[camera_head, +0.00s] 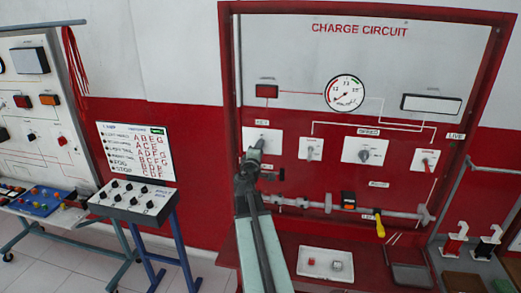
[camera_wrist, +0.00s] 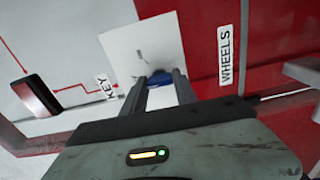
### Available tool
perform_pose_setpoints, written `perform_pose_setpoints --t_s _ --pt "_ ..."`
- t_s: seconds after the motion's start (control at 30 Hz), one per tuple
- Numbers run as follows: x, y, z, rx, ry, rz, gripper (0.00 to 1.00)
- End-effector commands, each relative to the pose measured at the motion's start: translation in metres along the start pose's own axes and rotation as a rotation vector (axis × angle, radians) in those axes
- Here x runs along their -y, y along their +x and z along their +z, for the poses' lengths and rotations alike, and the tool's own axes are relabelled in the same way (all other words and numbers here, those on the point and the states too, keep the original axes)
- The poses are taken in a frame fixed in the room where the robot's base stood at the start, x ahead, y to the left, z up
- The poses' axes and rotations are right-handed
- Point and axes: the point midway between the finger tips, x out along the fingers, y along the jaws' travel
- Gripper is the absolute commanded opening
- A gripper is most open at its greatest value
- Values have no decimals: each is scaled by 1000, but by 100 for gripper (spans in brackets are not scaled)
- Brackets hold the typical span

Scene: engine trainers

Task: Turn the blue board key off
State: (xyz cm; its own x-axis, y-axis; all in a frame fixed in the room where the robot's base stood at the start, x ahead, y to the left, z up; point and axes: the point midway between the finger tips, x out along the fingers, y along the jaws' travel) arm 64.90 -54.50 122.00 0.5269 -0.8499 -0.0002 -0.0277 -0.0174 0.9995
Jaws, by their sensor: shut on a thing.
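The Charge Circuit board (camera_head: 365,55) is a red-framed panel with a white upper half and a red lower half. Its white key plate (camera_head: 262,133) sits at the left, with a KEY label above it. My gripper (camera_head: 254,151) is at the lower part of this plate, and the key is hidden there. In the wrist view, the blue key (camera_wrist: 159,79) shows as a small blue piece in front of the white plate (camera_wrist: 141,45). My gripper's fingers (camera_wrist: 159,86) are shut on it. The key's markings are too small to read.
To the right are further switch plates, including the speed knob (camera_head: 364,151), and a gauge (camera_head: 345,92). A pipe with a yellow handle (camera_head: 379,226) runs below. A white tray (camera_head: 325,264) lies on the red shelf. A switch box stand (camera_head: 133,200) is at the left.

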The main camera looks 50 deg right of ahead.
Motion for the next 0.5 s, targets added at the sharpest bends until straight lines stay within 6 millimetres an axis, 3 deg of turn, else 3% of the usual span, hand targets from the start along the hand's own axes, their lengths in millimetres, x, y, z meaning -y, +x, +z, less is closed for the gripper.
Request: perform_pose_setpoints --t_s 0.5 --pt "1 -2 -2 -5 -46 -1 0"
